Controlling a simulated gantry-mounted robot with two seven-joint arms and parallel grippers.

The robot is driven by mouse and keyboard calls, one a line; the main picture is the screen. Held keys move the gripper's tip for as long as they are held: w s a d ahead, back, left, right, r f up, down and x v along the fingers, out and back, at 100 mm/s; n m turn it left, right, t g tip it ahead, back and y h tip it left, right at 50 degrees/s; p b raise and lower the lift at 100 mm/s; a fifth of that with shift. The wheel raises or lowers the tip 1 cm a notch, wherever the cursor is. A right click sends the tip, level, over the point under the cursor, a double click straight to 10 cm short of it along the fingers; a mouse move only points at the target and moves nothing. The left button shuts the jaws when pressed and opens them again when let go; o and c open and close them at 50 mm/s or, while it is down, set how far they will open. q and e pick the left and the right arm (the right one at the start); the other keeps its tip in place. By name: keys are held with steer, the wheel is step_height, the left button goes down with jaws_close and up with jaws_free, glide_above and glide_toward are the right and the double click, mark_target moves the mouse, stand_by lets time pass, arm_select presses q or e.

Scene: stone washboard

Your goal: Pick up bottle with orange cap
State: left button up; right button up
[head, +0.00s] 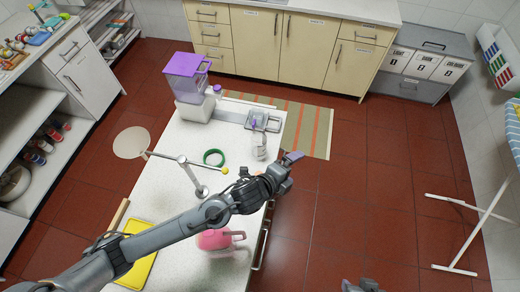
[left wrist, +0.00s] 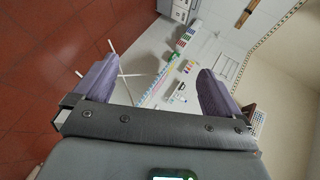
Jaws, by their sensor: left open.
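I cannot make out a bottle with an orange cap for certain in either view. Small bottles (head: 40,145) stand on the left cabinet's open shelf, but their caps are too small to tell. My left gripper (head: 291,158) is past the right edge of the white counter, above the red floor. In the left wrist view the left gripper (left wrist: 157,90) has its two purple fingers wide apart with nothing between them. Part of my right arm (head: 362,286) shows at the bottom edge; its fingers are not clear.
The white counter (head: 172,170) holds a purple-lidded dispenser (head: 186,75), a clear jug (head: 258,148), a green ring (head: 213,158), a pink kettle (head: 215,240) and a yellow board (head: 138,262). A white rack (head: 478,220) stands at the right. Red floor (head: 380,170) is open between.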

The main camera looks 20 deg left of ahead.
arm_select(q)
step_height(320, 180, down, 4)
steer(key=w+m+b, duration=0.2)
steer(key=w+m, duration=0.1)
steer(key=m, duration=0.1)
steer(key=m+t+y+b, duration=0.2)
steer(key=m+y+b, duration=0.3)
steer(key=m, duration=0.7)
glide_toward(256, 151)
steer(key=w, duration=0.1)
steer(key=w+f+h+b, duration=0.1)
steer(key=shift+w+a+f, duration=0.15)
steer(key=shift+w+a, duration=0.05)
steer(key=shift+w, duration=0.1)
steer(key=shift+w+a+f, duration=0.15)
steer(key=shift+w+f, duration=0.05)
steer(key=shift+w, duration=0.1)
steer(key=x, duration=0.4)
steer(key=shift+w, duration=0.15)
steer(key=shift+x, duration=2.85)
arm_select(e)
step_height(256, 151, down, 10)
steer(key=shift+w+a, duration=0.15)
steer(key=shift+a, duration=0.15)
steer(key=shift+r, duration=0.1)
arm_select(q)
steer(key=c, duration=1)
steer(key=shift+c, duration=0.2)
arm_select(e)
steer(key=shift+d, duration=0.1)
